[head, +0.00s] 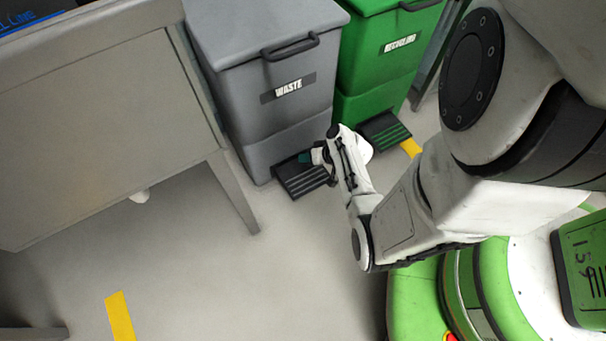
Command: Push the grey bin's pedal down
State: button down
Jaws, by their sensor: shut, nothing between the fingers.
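The grey bin (255,85) stands at the top middle in the head view, with a "WASTE" label on its front and its lid closed. Its black ribbed pedal (301,181) sticks out from the base near the floor. The wrist hides the pedal's right edge. I cannot tell whether the fingertips touch the pedal or hover just above it.
A green "RECYCLING" bin (376,65) stands close to the right, with its own black pedal (384,132) just behind my wrist. A grey table or cabinet (110,130) with a leg (233,190) stands to the left. The floor (220,280) in front is clear, with yellow tape (120,316).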

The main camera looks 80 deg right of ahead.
aim_at(303, 174)
notch_tip(303, 174, down, 8)
jog(key=b, duration=0.6)
jog(key=shift+r, duration=0.2)
dwell(1.5)
jog(key=shift+f+b, duration=0.4)
jog(key=shift+b, duration=0.1)
jog(key=shift+f+b, duration=1.2)
jog(key=shift+f, duration=0.15)
dwell(1.1)
jog(key=shift+a+r, duration=0.1)
jog(key=shift+r+p, duration=1.6)
jog(key=shift+r, duration=0.05)
jog(key=shift+r+p, duration=2.25)
jog(key=shift+r, duration=0.25)
